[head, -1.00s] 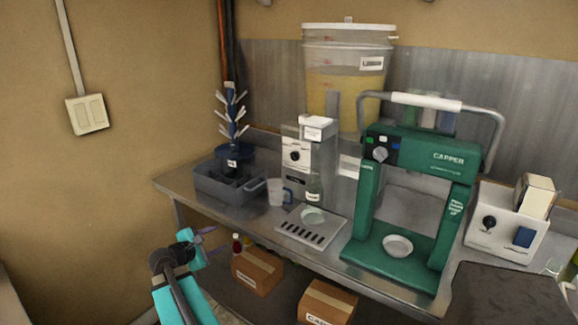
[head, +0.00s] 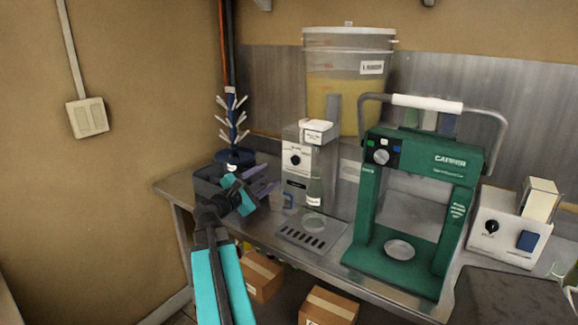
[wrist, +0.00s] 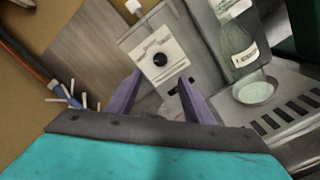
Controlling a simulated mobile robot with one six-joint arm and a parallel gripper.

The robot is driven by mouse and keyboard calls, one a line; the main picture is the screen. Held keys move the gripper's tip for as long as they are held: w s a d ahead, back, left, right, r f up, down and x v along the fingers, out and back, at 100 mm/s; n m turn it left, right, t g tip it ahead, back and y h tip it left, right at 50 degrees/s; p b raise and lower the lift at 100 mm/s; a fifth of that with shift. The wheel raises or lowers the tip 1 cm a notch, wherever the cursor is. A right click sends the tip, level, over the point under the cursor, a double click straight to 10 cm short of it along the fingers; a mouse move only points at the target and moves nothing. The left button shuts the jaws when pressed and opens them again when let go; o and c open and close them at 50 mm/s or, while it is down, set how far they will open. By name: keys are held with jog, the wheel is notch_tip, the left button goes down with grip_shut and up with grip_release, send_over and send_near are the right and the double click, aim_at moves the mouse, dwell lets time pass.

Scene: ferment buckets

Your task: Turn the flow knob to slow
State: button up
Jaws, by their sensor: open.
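A black round knob (head: 295,160) sits on a white plate on the front of the grey filling machine (head: 321,180). In the wrist view the knob (wrist: 160,59) is just beyond my fingertips, between them in the picture. The print around it is too small to read, so its setting cannot be told. My gripper (head: 270,180) is open and empty, its purple fingers pointing at the machine from the left and apart from the knob. It also shows in the wrist view (wrist: 160,77). A clear bottle (wrist: 239,47) stands in the machine beside the knob panel.
A green capper (head: 465,162) stands right of the machine, and a white box with another black knob (head: 491,227) farther right. A blue bottle tree (head: 233,128) and a grey bin (head: 207,180) are behind my gripper. A slotted drip tray (head: 301,239) lies below the bottle.

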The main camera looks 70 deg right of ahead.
aim_at(293, 162)
jog(key=shift+d, duration=0.15)
jog(key=shift+p+x, duration=1.3)
jog(key=shift+x, duration=5.45)
jog(key=shift+c, duration=0.4)
jog(key=c, duration=1)
jog(key=shift+o, duration=0.2)
jog(key=shift+f, duration=0.1)
